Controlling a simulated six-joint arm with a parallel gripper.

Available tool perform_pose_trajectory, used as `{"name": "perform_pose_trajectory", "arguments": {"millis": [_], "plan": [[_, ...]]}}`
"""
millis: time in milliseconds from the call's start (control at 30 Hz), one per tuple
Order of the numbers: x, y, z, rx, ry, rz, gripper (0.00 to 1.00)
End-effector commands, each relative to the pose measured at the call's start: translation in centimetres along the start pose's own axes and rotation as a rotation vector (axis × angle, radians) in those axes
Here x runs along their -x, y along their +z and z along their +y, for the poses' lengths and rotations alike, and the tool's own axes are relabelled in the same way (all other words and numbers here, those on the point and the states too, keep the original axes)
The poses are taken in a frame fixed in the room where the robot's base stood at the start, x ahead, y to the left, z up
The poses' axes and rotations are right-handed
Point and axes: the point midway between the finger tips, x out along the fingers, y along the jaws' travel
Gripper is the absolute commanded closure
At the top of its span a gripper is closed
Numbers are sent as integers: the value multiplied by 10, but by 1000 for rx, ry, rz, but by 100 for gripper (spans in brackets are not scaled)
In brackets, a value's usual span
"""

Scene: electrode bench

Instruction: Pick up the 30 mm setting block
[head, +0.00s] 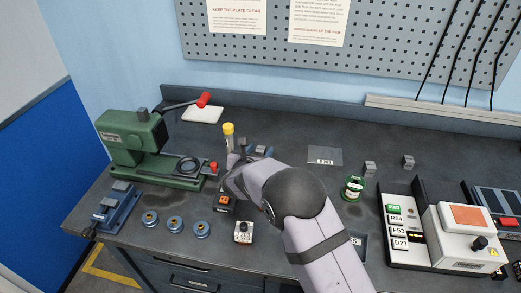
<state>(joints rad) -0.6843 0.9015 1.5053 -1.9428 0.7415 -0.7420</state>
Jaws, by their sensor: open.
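Two small grey metal blocks, a left one (369,169) and a right one (408,161), stand apart on the dark bench right of centre. Any size markings on them are too small to read, so I cannot tell which block is the 30 mm one. My gripper (238,152) is left of the middle, beside a yellow-capped tube (229,134) and well to the left of both blocks. It is open. Its fingers are small and partly hidden by my own wrist, and I see nothing held. A small blue-grey item (263,151) shows just right of it, partly hidden.
A green press (135,140) with a red-tipped lever stands at the left. Several blue round pieces (174,223) line the front edge. A green-labelled jar (352,188) and a clear labelled sheet (325,156) lie near the blocks. A white orange-topped box (466,235) stands at the right.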

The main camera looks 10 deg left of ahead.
Motion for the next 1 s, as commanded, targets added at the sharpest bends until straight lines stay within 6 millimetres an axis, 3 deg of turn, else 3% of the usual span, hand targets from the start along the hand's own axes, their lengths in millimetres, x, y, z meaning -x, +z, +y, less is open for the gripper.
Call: {"name": "perform_pose_trajectory", "arguments": {"millis": [367, 567, 600, 1000], "plan": [[-9, 0, 0, 1, 0, 0, 55], [-8, 0, 0, 1, 0, 0, 98], [-8, 0, 0, 0, 0, 0, 100], [-5, 9, 0, -2, 0, -3, 100]]}}
